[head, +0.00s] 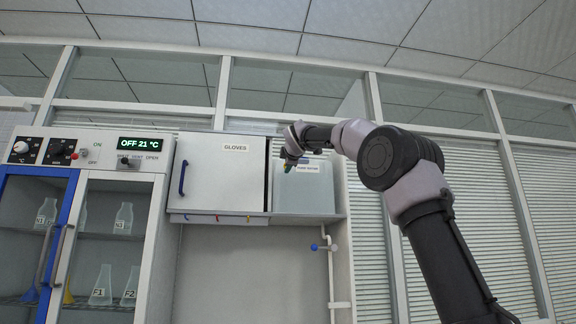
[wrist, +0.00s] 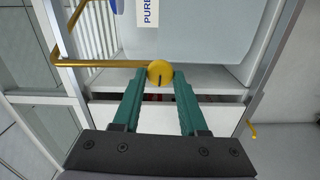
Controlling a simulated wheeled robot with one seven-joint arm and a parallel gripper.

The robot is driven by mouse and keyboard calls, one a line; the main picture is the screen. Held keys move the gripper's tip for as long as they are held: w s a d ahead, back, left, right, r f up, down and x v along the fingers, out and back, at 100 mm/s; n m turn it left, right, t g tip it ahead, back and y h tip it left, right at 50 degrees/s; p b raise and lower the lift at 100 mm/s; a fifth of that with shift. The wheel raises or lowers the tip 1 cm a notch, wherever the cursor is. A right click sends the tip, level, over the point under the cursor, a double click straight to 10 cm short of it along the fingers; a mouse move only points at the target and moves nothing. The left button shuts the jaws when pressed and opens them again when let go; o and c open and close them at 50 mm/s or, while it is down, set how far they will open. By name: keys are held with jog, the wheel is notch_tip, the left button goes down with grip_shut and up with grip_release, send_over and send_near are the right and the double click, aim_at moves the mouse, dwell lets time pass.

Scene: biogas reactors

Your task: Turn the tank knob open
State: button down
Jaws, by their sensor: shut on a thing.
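The tank is a pale grey box (head: 318,197) with a "PURE WATER" label, right of the gloves cabinet in the head view. Its smooth front also shows at the top of the wrist view (wrist: 215,38), with part of the label. The tank knob (wrist: 160,72) is round and yellow with a short dark mark at its lower edge. My gripper (wrist: 159,76) has its teal fingers on both sides of the knob, closed on it. In the head view my gripper (head: 288,167) is at the tank's upper left; the knob is too small to make out there.
The white gloves cabinet (head: 223,172) with a blue handle stands just left of the tank. A glass-doored cabinet (head: 100,240) holding flasks is at far left. A yellow pipe (wrist: 95,64) runs left of the knob. A white pipe (head: 329,275) with a blue-knobbed valve is below the tank.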

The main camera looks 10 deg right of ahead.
jog(key=shift+n, duration=0.5)
jog(key=shift+c, duration=2.4)
grip_release()
jog(key=shift+s, duration=0.1)
jog(key=s, duration=1)
jog(key=shift+s, duration=0.3)
